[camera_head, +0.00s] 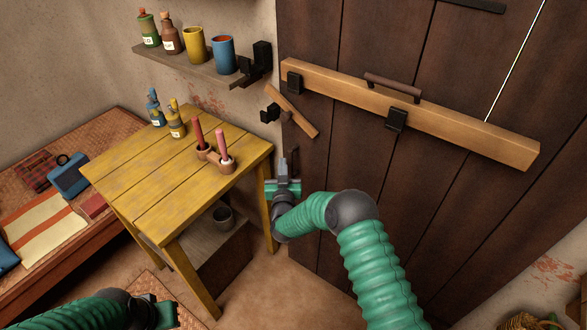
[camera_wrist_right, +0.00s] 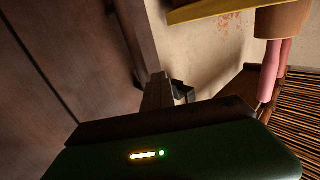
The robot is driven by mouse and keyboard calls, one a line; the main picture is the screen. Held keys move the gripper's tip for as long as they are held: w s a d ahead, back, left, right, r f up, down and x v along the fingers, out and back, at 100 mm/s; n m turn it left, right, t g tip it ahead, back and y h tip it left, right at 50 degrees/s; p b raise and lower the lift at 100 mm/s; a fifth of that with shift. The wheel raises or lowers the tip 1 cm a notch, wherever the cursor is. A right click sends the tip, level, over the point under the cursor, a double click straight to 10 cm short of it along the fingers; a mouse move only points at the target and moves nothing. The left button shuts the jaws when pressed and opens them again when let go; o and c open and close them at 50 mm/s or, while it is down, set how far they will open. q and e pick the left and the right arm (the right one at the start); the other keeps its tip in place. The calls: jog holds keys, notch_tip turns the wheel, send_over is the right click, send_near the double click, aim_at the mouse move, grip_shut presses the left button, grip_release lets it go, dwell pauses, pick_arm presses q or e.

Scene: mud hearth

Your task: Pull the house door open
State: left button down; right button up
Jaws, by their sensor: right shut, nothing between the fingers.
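The house door (camera_head: 400,200) is dark brown planks and looks shut. A small tilted wooden latch (camera_head: 292,110) sits at the door's left edge, near a black catch (camera_head: 270,115) on the wall. My right gripper (camera_head: 288,166) is shut and empty, below the latch, between table and door. In the right wrist view its fingers (camera_wrist_right: 158,92) show beside the dark door planks (camera_wrist_right: 60,60). My left gripper (camera_head: 165,314) shows only partly at the bottom left.
A yellow table (camera_head: 130,165) with red candles (camera_head: 198,133) and small bottles (camera_head: 176,122) stands close left of my right gripper. A wall shelf (camera_head: 190,68) holds bottles and cups above. A bed (camera_head: 25,180) is at the left. Bare floor (camera_head: 265,285) lies before the door.

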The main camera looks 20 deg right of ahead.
jog(key=o, duration=0.5)
jog(key=shift+w+a+f, duration=0.25)
jog(key=shift+w+a, duration=0.1)
jog(key=shift+a, duration=0.15)
jog(key=shift+c, duration=0.2)
jog(key=shift+o, duration=0.3)
jog(key=shift+a, duration=0.15)
pick_arm(q)
jog(key=shift+w+a+f, duration=0.2)
jog(key=shift+w+a, duration=0.05)
jog(key=shift+a, duration=0.15)
pick_arm(e)
jog(key=v, duration=1.7)
jog(key=shift+s, duration=0.2)
pick_arm(q)
jog(key=shift+a, duration=0.15)
